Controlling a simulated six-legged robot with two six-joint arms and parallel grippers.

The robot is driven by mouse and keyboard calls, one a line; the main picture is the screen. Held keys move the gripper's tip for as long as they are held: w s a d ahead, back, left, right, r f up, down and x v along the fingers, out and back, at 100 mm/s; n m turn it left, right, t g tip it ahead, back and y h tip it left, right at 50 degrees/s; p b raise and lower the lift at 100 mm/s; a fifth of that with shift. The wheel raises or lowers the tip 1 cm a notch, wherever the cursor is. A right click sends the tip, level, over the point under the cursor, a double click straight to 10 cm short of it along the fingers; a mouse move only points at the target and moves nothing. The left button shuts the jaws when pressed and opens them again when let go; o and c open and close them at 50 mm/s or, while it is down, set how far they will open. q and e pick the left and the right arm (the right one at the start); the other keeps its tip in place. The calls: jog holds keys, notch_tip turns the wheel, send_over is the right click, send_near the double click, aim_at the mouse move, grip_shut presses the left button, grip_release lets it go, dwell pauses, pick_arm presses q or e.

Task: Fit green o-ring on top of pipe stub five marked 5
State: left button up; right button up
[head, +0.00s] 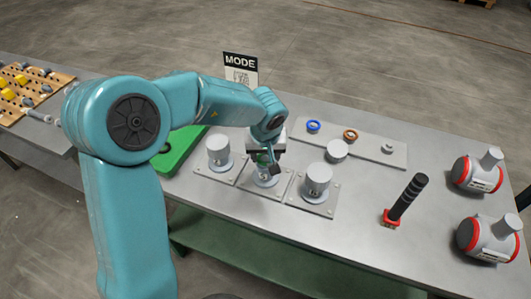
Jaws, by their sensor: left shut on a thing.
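My left gripper (268,160) is over the middle of three grey pipe stubs in the front row. It is shut on the green o-ring (262,157), of which only a small part shows between the fingers. The middle pipe stub (266,178) stands upright below, its top mostly hidden by the gripper. I cannot tell whether the ring touches it. The left stub (218,149) and the right stub (317,178) stand on square plates to either side. The stub marks are too small to read, so I cannot tell which is 5. My right gripper is not in view.
A back plate holds a blue ring (313,126), a brown ring (350,134) and a short grey cylinder (337,151). A green tray (186,152) lies left. A black ribbed post (407,196) and two red-rimmed grey drums (478,172) stand right. A MODE sign (240,68) stands behind.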

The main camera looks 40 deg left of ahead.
pick_arm(q)
jog(key=o, duration=1)
jog(key=shift+f, duration=0.1)
jog(key=p+v, duration=0.1)
jog(key=v, duration=1.1)
jog(key=shift+r, duration=0.25)
